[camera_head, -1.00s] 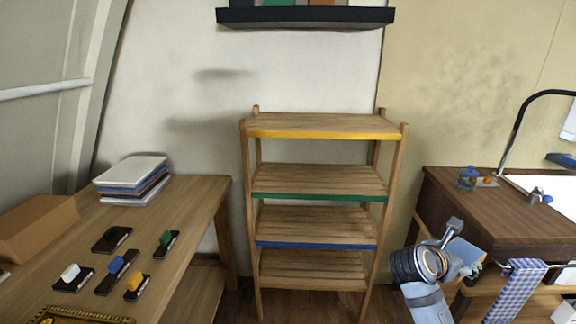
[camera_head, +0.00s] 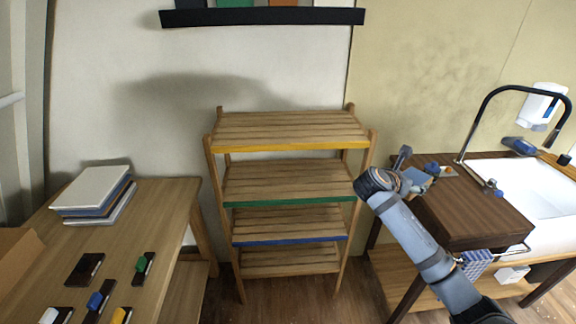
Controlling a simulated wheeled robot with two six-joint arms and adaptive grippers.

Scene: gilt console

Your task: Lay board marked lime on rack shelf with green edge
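The wooden rack has a shelf with a green edge (camera_head: 290,202), second from the top, and its slats look bare. My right gripper (camera_head: 415,172) is at the end of the arm from the lower right, to the right of the rack and over or near the dark counter's left end. A small grey-blue flat piece shows by its fingers; I cannot tell whether it is held or what it is. I can read no lime mark on anything, so I cannot pick out that board. My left gripper is out of view.
The rack's top shelf has a yellow edge (camera_head: 290,146) and a lower one a blue edge (camera_head: 290,240). The left table (camera_head: 165,225) bears a stack of flat pieces (camera_head: 92,190) and small dark items with coloured tops. A wall shelf (camera_head: 262,17) hangs above the rack.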

